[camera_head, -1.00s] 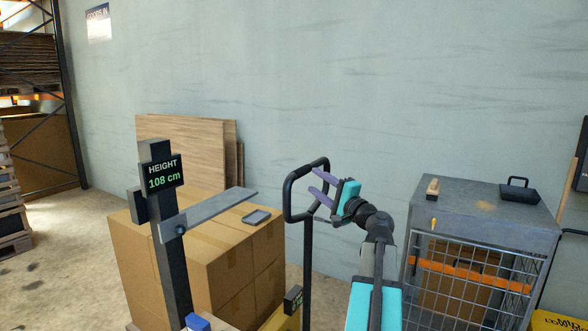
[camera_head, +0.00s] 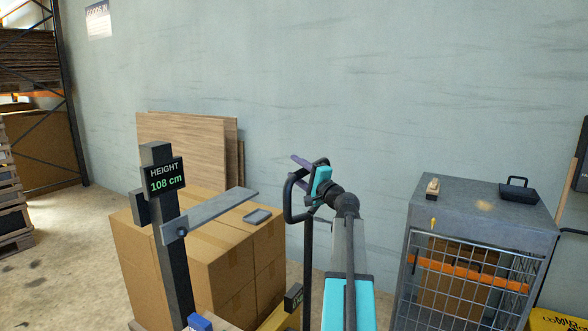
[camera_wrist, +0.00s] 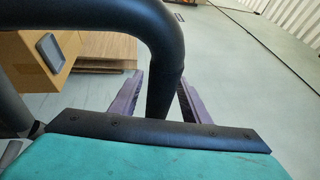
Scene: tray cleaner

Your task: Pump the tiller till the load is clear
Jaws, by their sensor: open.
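The tiller (camera_head: 287,200) is a black loop handle on an upright black shaft, in the middle of the head view. My gripper (camera_head: 298,172) is open at the loop's upper part, with purple fingers. In the wrist view the tiller's thick black tube (camera_wrist: 158,45) passes between the two spread fingers (camera_wrist: 160,85); contact with either finger cannot be told. The load is a stack of cardboard boxes (camera_head: 225,265) behind the tiller. A yellow part (camera_head: 281,318) shows at the shaft's foot. The load's underside is out of view.
A post with a grey arm and a display (camera_head: 164,177) reading "HEIGHT 108 cm" stands before the boxes. A grey-topped mesh cage (camera_head: 465,205) stands at right, bearing a brush (camera_head: 432,188) and a black pan (camera_head: 518,191). Wooden panels (camera_head: 185,150) lean on the wall.

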